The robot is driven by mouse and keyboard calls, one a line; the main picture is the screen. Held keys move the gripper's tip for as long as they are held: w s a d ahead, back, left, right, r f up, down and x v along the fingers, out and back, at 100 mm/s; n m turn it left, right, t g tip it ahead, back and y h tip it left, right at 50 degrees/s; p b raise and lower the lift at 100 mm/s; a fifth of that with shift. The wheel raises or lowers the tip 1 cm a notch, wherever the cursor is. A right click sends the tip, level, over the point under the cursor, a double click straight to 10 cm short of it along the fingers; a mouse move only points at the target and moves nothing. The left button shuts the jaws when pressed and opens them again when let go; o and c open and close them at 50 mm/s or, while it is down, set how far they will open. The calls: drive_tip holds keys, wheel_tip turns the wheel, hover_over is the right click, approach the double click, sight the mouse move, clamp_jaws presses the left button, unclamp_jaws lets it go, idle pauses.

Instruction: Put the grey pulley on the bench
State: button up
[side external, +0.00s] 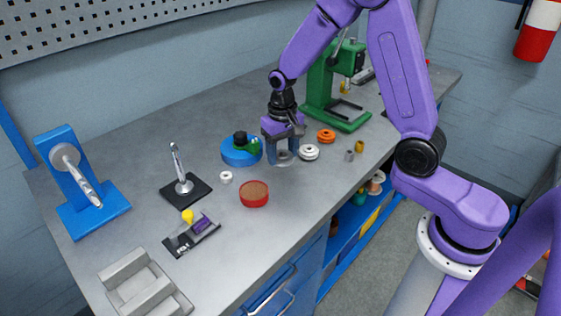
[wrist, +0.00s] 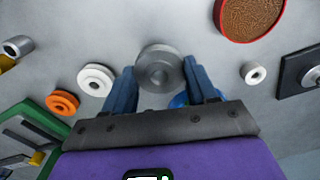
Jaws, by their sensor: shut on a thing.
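A grey pulley (wrist: 158,68) sits between the two blue fingers of my gripper (wrist: 165,82) in the wrist view. In the side view my gripper (side external: 283,156) is over the grey bench (side external: 222,112), shut on the grey pulley (side external: 285,158). The pulley is low over the bench; I cannot tell whether it touches the surface. The fingers partly hide it in the side view.
A white pulley (side external: 309,152) and an orange pulley (side external: 326,136) lie to the right. A blue round base (side external: 238,154) is at left, a red dish (side external: 254,194) in front, a small white ring (side external: 226,177) beside it. A green press (side external: 322,85) stands behind.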

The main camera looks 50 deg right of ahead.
sight(280, 162)
drive_tip(key=shift+w+f, duration=0.4)
drive_tip(key=shift+f, duration=1.55)
drive_tip(key=shift+f, duration=0.2)
drive_tip(key=o, duration=1.1)
drive_tip(key=shift+c, duration=0.2)
drive_tip(key=shift+r, duration=0.1)
